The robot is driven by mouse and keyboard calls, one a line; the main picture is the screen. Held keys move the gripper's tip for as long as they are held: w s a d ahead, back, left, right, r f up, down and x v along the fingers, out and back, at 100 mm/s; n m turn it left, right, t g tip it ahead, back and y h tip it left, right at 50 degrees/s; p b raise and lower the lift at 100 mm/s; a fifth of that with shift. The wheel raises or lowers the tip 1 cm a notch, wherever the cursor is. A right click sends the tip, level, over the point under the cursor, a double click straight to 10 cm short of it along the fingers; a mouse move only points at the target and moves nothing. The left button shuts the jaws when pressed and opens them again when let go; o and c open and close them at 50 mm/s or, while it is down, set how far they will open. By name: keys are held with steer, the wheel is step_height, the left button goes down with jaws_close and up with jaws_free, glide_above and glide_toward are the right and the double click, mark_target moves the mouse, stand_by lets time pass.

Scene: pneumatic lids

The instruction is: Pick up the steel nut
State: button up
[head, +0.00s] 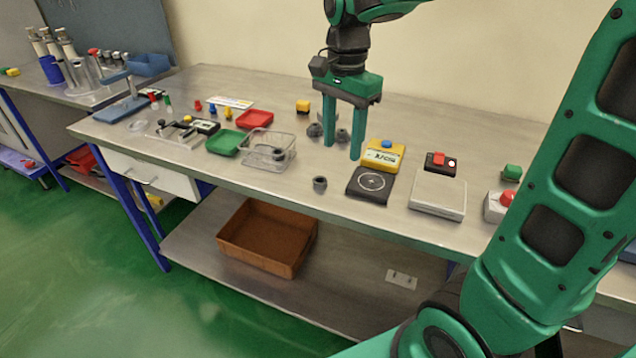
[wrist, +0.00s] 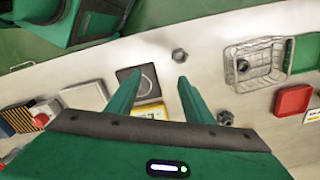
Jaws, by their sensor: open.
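A small grey steel nut (head: 320,184) lies alone on the bench near its front edge, left of the black pad. It shows in the wrist view (wrist: 180,55) too, beyond the fingertips. More dark grey nut-like pieces (head: 315,130) sit farther back beside my fingers; one shows in the wrist view (wrist: 225,117). My gripper (head: 342,151) is open and empty, pointing down above the bench, behind the front nut. In the wrist view my gripper's fingers (wrist: 156,77) are spread with nothing between them. One finger partly hides the back pieces.
A wire basket (head: 250,158) holding a dark piece stands to the left, by green (head: 225,142) and red (head: 254,119) trays. A black pad (head: 370,186), yellow box (head: 383,156) and white scale-like box (head: 438,196) stand right. Bench around the front nut is clear.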

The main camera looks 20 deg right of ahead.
steer(key=m, duration=0.1)
glide_above(318, 180)
step_height(318, 180, down, 4)
steer(key=shift+s+a+f, duration=0.1)
steer(key=shift+a+f, duration=0.05)
steer(key=shift+f, duration=0.05)
steer(key=shift+d+f, duration=0.2)
steer(key=shift+f, duration=2.85)
steer(key=c, duration=1.2)
